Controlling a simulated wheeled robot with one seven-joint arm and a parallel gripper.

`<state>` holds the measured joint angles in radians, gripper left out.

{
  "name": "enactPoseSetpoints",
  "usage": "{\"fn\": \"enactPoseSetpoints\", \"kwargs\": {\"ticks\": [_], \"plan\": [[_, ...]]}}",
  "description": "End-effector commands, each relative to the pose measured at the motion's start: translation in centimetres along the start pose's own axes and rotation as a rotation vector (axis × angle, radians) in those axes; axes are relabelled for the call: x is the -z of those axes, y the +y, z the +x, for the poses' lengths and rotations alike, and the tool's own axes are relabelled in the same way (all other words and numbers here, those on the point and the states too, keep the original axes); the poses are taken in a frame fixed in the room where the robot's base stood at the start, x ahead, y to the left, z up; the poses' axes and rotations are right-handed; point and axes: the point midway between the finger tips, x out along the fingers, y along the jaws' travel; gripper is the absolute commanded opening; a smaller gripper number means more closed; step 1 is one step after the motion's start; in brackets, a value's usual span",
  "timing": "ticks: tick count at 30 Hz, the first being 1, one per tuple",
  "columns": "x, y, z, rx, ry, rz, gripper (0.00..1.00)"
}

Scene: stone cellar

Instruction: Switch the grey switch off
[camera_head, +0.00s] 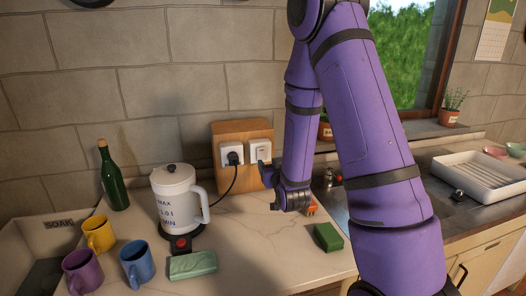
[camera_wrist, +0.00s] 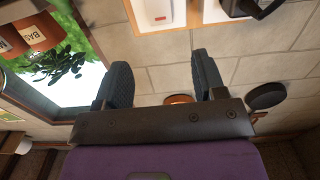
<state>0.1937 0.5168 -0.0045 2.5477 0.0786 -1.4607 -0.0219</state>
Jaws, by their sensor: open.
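A pale grey-white switch plate (camera_head: 260,149) is on the right half of a wooden board (camera_head: 243,133) on the stone wall. In the wrist view the switch plate (camera_wrist: 159,10) is at the top, partly cut off, with a small orange-red mark on its lower edge. I cannot tell which way its rocker is tipped. My gripper (camera_head: 270,184) is just below and right of the board, apart from the switch. In the wrist view my gripper (camera_wrist: 162,80) has its two dark fingers spread with nothing between them.
A socket with a black plug (camera_head: 233,155) is left of the switch; its cord runs down to the counter. A white kettle (camera_head: 177,199), green bottle (camera_head: 114,181), several mugs and a green sponge (camera_head: 328,237) stand or lie around. A sink is right.

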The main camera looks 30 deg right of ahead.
Motion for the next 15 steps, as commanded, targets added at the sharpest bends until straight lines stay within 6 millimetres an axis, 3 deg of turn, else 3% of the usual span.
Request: {"fn": "enactPoseSetpoints", "kwargs": {"ticks": [8, 15], "plan": [[0.5, 0.0, 0.7, -0.001, 0.036, 0.020, 0.64], [0.7, -0.1, 4.7, -0.001, 0.036, 0.019, 0.64]]}}
